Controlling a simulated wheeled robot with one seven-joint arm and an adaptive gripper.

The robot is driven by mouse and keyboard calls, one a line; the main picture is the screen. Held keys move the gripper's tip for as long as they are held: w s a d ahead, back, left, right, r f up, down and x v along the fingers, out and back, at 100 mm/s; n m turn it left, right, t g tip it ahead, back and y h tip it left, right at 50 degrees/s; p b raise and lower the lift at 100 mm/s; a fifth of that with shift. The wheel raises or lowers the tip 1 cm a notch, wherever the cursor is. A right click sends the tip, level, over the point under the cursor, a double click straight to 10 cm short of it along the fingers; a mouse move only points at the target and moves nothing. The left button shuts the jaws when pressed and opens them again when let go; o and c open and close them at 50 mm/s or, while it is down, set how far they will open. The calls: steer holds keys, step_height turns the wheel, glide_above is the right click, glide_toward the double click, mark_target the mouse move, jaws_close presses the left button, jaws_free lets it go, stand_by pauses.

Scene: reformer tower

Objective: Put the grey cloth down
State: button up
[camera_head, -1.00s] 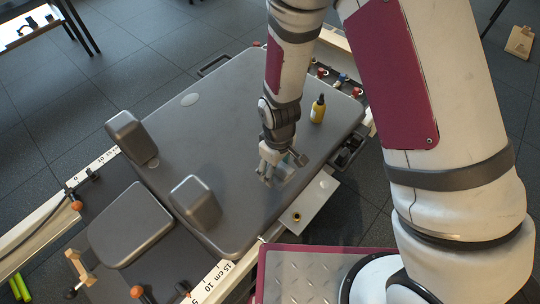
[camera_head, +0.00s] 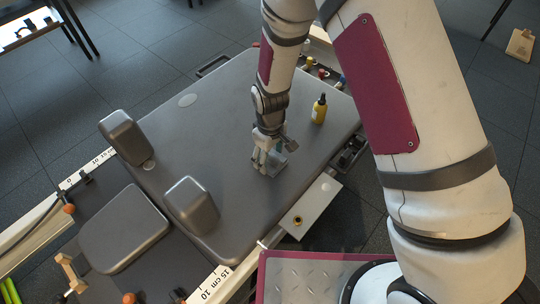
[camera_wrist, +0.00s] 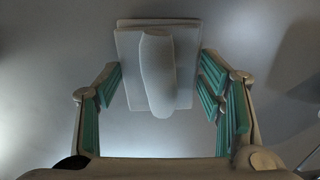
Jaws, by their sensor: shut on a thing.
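The grey cloth (camera_wrist: 155,70) is a folded, pale grey pad with a rounded ridge, seen in the wrist view between my finger pads. My gripper (camera_wrist: 160,82) is shut on it, with teal pads at its left and right sides. In the head view, my gripper (camera_head: 268,158) points down close over the grey padded carriage (camera_head: 225,110). The cloth shows there only as a small grey patch (camera_head: 276,168) under the fingers. It is at or just above the pad; I cannot tell if it touches.
A yellow bottle (camera_head: 319,110) with a black top stands on the pad right of my gripper. Two grey shoulder blocks (camera_head: 126,137) (camera_head: 192,204) rise at the pad's left end. A headrest (camera_head: 123,228) lies beyond them. The pad's middle is clear.

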mark_target(270, 155)
steer(key=shift+f, duration=0.2)
steer(key=o, duration=1)
steer(key=shift+r, duration=0.1)
step_height(270, 155, up, 12)
steer(key=p, duration=0.3)
steer(key=shift+r+p, duration=0.15)
steer(key=shift+p, duration=0.15)
